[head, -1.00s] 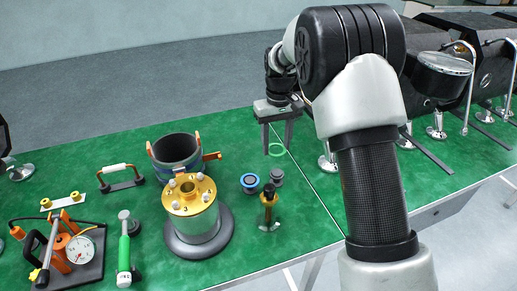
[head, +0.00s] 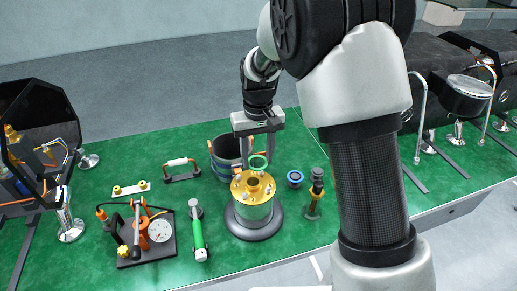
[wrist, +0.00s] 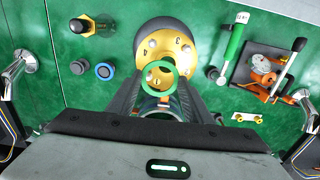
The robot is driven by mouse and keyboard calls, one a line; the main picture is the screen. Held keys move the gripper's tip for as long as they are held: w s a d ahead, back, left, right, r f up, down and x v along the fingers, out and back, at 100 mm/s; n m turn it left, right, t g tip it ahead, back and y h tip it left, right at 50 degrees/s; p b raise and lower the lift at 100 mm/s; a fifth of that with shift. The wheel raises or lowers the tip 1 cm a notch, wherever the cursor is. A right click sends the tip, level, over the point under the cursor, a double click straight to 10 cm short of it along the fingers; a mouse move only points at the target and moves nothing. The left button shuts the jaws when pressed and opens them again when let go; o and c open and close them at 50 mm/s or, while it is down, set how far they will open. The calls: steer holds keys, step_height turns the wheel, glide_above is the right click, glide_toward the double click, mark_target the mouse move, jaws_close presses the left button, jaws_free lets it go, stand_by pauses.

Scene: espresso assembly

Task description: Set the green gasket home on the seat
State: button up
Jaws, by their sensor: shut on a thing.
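The green gasket (head: 258,167) is a thin ring held at the fingertips of my gripper (head: 259,160). My gripper is shut on it, and in the wrist view the gasket (wrist: 140,78) shows between the fingers. The gold-topped cylinder (head: 243,192), with a round opening in its gold plate (wrist: 184,45), stands on a dark round base. In the head view the gasket appears just above and behind the opening. In the wrist view it overlaps the near part of the gold plate, apart from it; the exact height gap is unclear.
A dark pot (head: 222,160) with orange handles stands just behind the cylinder. A blue-ringed puck (head: 294,178) and a gold-and-black tool (head: 315,195) stand to the right. A green-handled tool (head: 198,236) and a gauge stand (head: 148,240) lie left. Green mat is free at front right.

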steer(key=shift+s+a+r, duration=0.35)
steer(key=shift+s+a, duration=0.2)
steer(key=shift+a, duration=0.15)
steer(key=b, duration=0.4)
glide_above(253, 176)
steer(key=s, duration=0.3)
steer(key=shift+w+f, duration=0.15)
steer(key=shift+f, duration=1.3)
steer(key=shift+w+f, duration=0.1)
steer(key=shift+f, duration=1.35)
steer(key=o, duration=0.3)
steer(key=shift+r, duration=0.1)
jaws_close()
steer(key=shift+f+b, duration=0.5)
steer(key=shift+f, duration=0.65)
steer(key=o, duration=0.8)
jaws_free()
